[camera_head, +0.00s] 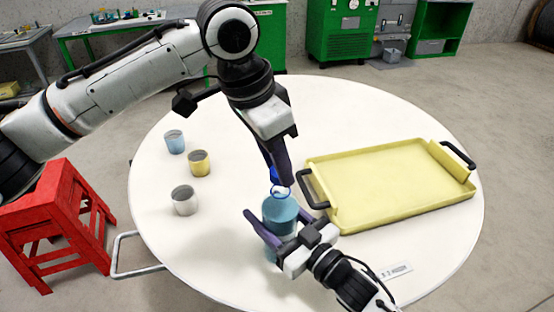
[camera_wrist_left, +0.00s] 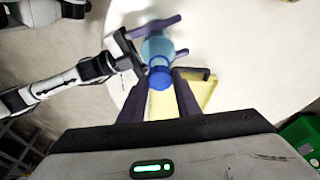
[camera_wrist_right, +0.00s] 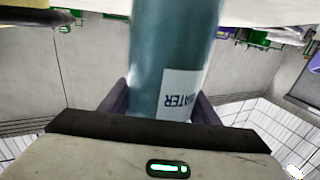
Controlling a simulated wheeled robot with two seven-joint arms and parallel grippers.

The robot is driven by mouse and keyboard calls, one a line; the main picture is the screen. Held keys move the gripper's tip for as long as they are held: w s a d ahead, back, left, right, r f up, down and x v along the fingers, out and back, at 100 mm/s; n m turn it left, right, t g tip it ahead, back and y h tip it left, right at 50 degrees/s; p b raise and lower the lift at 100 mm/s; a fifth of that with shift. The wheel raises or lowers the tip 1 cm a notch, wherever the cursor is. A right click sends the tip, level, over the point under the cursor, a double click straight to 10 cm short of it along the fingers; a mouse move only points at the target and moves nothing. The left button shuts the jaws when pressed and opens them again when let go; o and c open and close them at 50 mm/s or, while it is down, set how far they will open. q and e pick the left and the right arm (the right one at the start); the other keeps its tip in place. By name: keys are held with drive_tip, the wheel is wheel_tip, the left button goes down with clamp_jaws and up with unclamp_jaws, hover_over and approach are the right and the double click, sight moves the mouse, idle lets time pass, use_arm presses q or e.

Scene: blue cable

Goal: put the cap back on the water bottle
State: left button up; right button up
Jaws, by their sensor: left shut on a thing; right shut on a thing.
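The teal water bottle (camera_head: 280,212) stands upright near the table's front middle. My right gripper (camera_head: 276,220) is shut around its body; the right wrist view shows the bottle (camera_wrist_right: 172,50) between the fingers, with a white WATER label. My left gripper (camera_head: 278,178) points down over the bottle and is shut on the blue cap (camera_head: 274,174). In the left wrist view the cap (camera_wrist_left: 160,78) sits between the fingertips, close over the bottle (camera_wrist_left: 157,47). I cannot tell whether the cap touches the neck; the fingers partly hide it.
A yellow tray (camera_head: 327,225) with black handles lies right of the bottle. A blue cup (camera_head: 175,142), a yellow cup (camera_head: 199,163) and a grey-white cup (camera_head: 184,201) stand at the left. A red stool (camera_head: 55,225) is beside the round white table (camera_head: 215,265). The table's back is clear.

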use_arm(q)
drive_tip(key=shift+f, duration=0.65)
drive_tip(key=shift+f, duration=0.6)
